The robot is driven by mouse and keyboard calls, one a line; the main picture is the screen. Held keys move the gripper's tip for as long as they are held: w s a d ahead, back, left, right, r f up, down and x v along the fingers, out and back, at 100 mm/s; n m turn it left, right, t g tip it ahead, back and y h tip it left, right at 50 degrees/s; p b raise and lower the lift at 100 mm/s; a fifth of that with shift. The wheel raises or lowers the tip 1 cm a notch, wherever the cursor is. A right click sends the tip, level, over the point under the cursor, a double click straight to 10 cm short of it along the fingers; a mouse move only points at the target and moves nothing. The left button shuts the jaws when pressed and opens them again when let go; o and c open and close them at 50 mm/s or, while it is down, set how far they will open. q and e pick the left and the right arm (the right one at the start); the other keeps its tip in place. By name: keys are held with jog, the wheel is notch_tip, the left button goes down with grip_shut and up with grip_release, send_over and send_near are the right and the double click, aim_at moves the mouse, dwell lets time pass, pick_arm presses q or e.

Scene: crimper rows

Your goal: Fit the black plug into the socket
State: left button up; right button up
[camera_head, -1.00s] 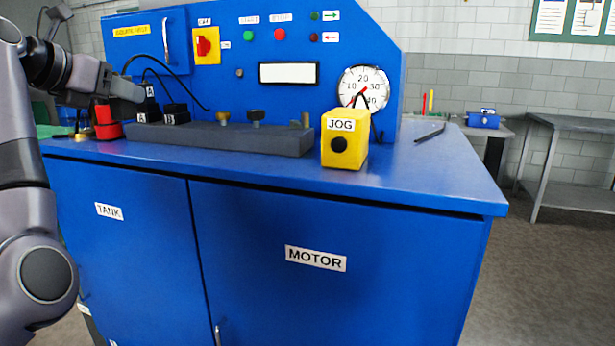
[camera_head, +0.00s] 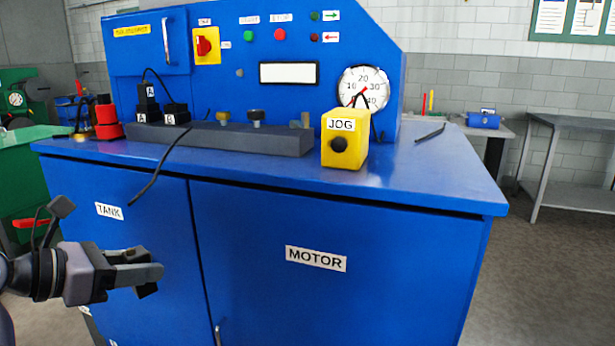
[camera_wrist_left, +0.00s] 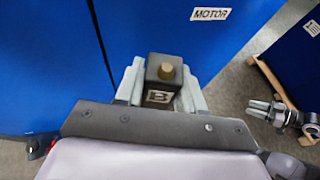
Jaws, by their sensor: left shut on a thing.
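My left gripper (camera_head: 152,272) is low in front of the blue cabinet's TANK door, below the worktop. It is shut on a black plug (camera_head: 147,290), mostly hidden by the fingers in the head view. In the left wrist view the black plug (camera_wrist_left: 160,82) shows a B label and a round brass-coloured end between the fingers (camera_wrist_left: 160,90). On the worktop's left stand two black sockets, one marked A (camera_head: 142,117) and one marked B (camera_head: 176,112). A black plug marked A (camera_head: 147,91) stands on socket A. My right gripper (camera_wrist_left: 260,108) appears small in the left wrist view; its opening is unclear.
A dark cable (camera_head: 160,170) hangs over the worktop edge. A long grey block with knobs (camera_head: 225,139) lies right of the sockets; a yellow JOG box (camera_head: 345,138) stands beyond it. A red cylinder (camera_head: 107,122) stands left.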

pick_arm(q)
jog(key=s+d+f+m+g+h, duration=0.2)
jog(key=s+d+f, duration=0.3)
jog(key=s, duration=0.4)
notch_tip(320, 180, up, 8)
jog(key=p, duration=1.3)
jog(key=shift+s+a, duration=0.15)
jog(key=shift+s, duration=0.1)
jog(key=shift+r+m, duration=0.1)
jog(key=shift+m, duration=0.2)
